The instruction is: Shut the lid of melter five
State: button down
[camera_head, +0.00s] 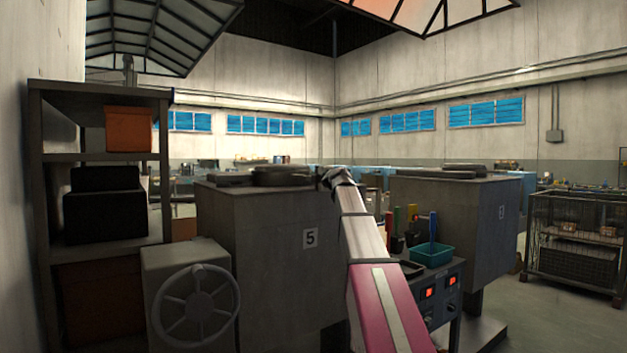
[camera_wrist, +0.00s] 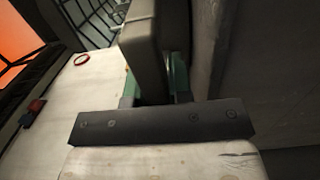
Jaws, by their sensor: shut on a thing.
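Melter five (camera_head: 270,265) is a big dark grey box with a white "5" plate on its front, in the middle of the head view. Its dark round lid (camera_head: 285,176) lies low and about flat on top; I cannot tell whether it is fully seated. My gripper (camera_head: 338,178) is at the lid's right end, at the melter's top right corner. In the wrist view my gripper (camera_wrist: 155,84) is shut on a dark bar (camera_wrist: 145,45), which looks like the lid's handle. The fingers, with green inner faces, are on either side of it. The fingertips are partly hidden by the bar.
A handwheel (camera_head: 194,303) stands at the melter's front left, next to a shelf rack (camera_head: 105,91). A control stand with a teal bin (camera_head: 431,257) is right of my arm. Another melter (camera_head: 450,225) stands behind it. Open floor (camera_head: 545,315) shows at the right.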

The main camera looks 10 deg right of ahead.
jog(key=shift+w+d+n+g+y, duration=0.15)
jog(key=shift+w+y, duration=0.1)
jog(key=shift+w, duration=0.3)
jog(key=shift+w+d+n+g+y, duration=0.1)
jog(key=shift+w+d+n+y, duration=0.1)
jog(key=shift+w, duration=0.3)
jog(key=shift+w+d+n+g+y, duration=0.15)
jog(key=shift+w+y, duration=0.1)
jog(key=shift+w, duration=0.3)
jog(key=shift+w, duration=0.1)
jog(key=c, duration=1)
grip_release()
jog(key=shift+w, duration=0.1)
jog(key=shift+c, duration=0.2)
jog(key=shift+s, duration=0.2)
jog(key=v, duration=1)
jog(key=shift+s, duration=0.2)
jog(key=shift+d+f, duration=0.1)
jog(key=shift+d, duration=0.05)
